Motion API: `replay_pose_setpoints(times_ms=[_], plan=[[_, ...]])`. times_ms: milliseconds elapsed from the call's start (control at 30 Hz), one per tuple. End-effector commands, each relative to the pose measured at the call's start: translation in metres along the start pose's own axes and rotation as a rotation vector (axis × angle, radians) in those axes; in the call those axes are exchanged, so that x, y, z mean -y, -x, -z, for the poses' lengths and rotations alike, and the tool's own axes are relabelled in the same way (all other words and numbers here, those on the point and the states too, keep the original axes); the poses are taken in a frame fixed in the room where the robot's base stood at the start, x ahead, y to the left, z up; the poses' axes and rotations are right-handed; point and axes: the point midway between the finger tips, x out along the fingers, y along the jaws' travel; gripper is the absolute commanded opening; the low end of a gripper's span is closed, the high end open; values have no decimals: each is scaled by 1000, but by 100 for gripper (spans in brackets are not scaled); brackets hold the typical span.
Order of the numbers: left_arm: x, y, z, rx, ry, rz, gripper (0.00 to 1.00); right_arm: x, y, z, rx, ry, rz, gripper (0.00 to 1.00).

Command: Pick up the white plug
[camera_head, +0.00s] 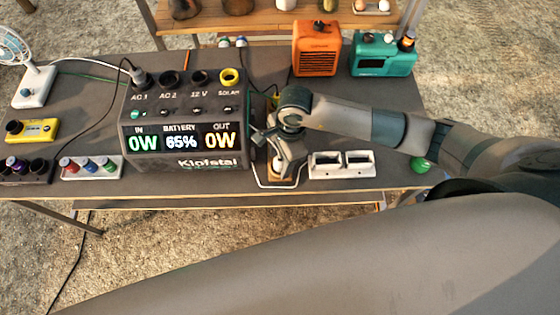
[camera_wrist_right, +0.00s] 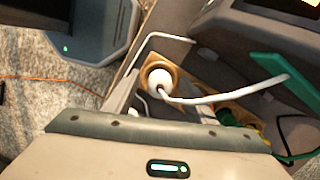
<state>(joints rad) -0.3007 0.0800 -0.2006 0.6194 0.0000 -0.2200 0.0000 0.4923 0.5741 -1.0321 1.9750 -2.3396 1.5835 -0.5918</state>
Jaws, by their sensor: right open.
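The white plug (camera_wrist_right: 158,77) shows in the right wrist view as a round white end with a white cable running off to the right. It sits in a small tan wooden holder (camera_wrist_right: 176,76). In the head view the plug (camera_head: 277,166) is partly hidden by my right gripper (camera_head: 278,158), at the table's front edge just right of the power station. My right gripper is open, pointing down over the holder, with the plug near its fingers. Whether the fingers touch it I cannot tell. My left gripper is not in view.
The power station (camera_head: 185,165) stands close left of my right gripper. A white two-slot holder (camera_head: 341,164) is close right. An orange heater (camera_head: 316,48) and a teal radio (camera_head: 383,55) stand behind. The table's right part is fairly clear.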

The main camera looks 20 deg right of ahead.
Motion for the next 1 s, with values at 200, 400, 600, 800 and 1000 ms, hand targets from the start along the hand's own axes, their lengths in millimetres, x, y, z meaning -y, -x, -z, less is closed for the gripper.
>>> replay_pose_setpoints(times_ms=[200,400,600,800,1000], plan=[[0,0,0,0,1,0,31,0,0,0,0,0,0,51],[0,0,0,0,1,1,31,0,0,0,0,0,1,20],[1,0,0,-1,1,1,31,0,1,0,0,0,1,7],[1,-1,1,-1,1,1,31,1,2,0,0,0,1,7],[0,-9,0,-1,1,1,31,2,13,-2,1,2,4,7]])
